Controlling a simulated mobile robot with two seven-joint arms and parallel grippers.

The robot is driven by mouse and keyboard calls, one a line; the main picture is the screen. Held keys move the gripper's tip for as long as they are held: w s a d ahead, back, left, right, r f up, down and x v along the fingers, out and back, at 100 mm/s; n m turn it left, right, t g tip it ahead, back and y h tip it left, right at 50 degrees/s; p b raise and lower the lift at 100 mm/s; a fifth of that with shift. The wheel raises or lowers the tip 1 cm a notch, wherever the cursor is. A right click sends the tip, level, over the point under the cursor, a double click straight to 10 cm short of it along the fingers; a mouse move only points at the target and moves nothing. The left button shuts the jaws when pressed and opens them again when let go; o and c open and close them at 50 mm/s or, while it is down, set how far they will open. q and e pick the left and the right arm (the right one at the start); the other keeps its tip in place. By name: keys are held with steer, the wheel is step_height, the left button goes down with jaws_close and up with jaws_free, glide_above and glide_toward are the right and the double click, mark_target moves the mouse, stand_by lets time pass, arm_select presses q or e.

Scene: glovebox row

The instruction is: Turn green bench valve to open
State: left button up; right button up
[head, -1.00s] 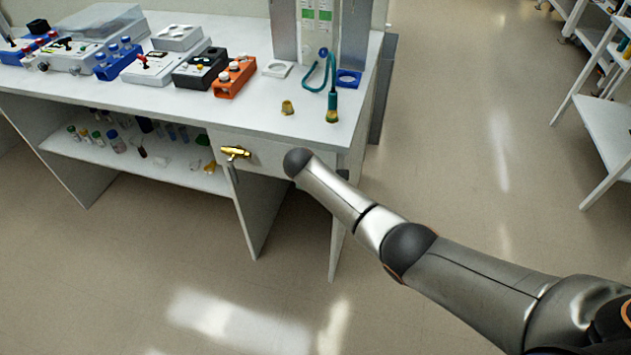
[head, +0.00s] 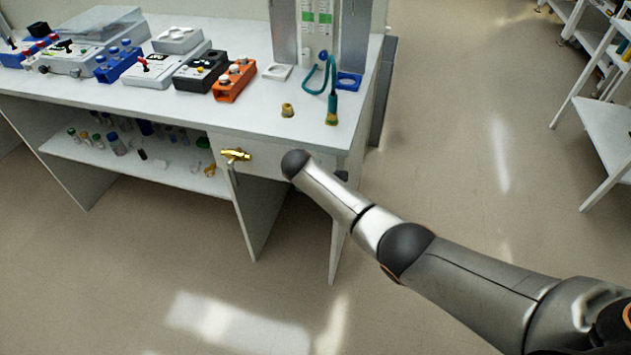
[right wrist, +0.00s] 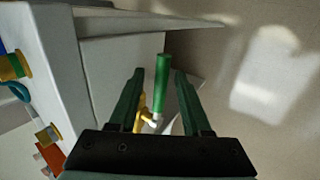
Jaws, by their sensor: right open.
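In the right wrist view a green valve handle (right wrist: 162,83) stands lengthwise between the two fingers of my right gripper (right wrist: 155,88). The gripper is open, with a gap visible on both sides of the handle. A yellow valve body (right wrist: 141,123) lies at the handle's near end, partly covered by the left finger. In the head view a brass-coloured valve (head: 235,154) sits on the bench's front panel, left of my arm's dark end; I cannot tell whether it is the same valve. No green handle and no right gripper show there. My left gripper is not in view.
The white bench (head: 250,120) carries an orange box (head: 234,80), a black box (head: 201,68), a brass fitting (head: 287,110) and a teal hose (head: 332,85) near its right end. A shelf below holds several small bottles. Open floor (head: 450,150) lies to the right.

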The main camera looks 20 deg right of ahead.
steer(key=shift+s+a+r+p, duration=0.2)
steer(key=shift+r+p, duration=0.1)
steer(key=shift+r, duration=0.15)
arm_select(q)
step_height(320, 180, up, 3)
steer(key=p, duration=0.2)
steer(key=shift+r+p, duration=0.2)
steer(key=shift+p, duration=0.15)
arm_select(e)
steer(key=v, duration=1.1)
steer(key=shift+s+r, duration=0.15)
steer(key=shift+r, duration=0.05)
